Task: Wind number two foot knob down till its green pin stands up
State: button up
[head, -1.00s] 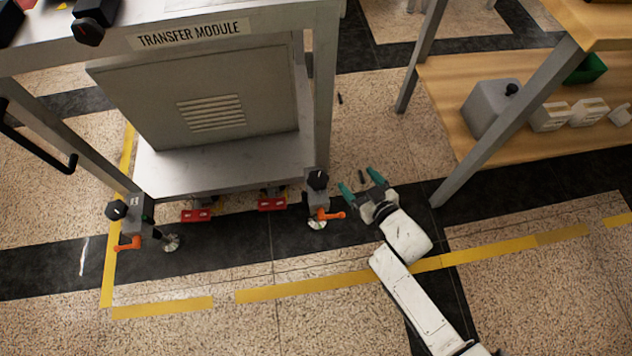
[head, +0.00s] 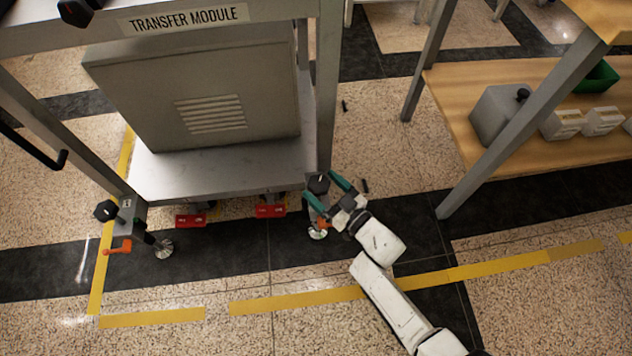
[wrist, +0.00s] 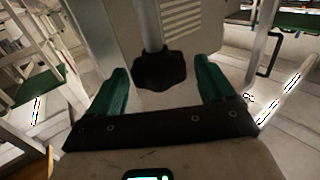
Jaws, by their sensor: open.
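The black foot knob (head: 318,184) sits at the table's right front leg, above a round levelling foot (head: 318,233). My gripper (head: 320,182) is open, with one teal finger on each side of this knob. In the wrist view the black knob (wrist: 160,69) on its grey stem lies between the two green fingers (wrist: 160,68), with gaps on both sides. The orange lever (head: 322,222) at this foot is partly hidden by my gripper. I cannot make out a green pin or a number at this foot.
The left front foot has its own black knob (head: 105,210) and orange lever (head: 118,247). Two red blocks (head: 191,220) are under the transfer module's shelf (head: 220,175). A wooden bench (head: 450,85) stands at the right. The floor in front is clear.

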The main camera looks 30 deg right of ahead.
aim_at(316, 180)
jog(key=shift+b+x, duration=0.3)
jog(key=shift+x, duration=1.3)
jog(key=c, duration=1)
jog(key=shift+m+h, duration=0.4)
jog(key=shift+h, duration=0.2)
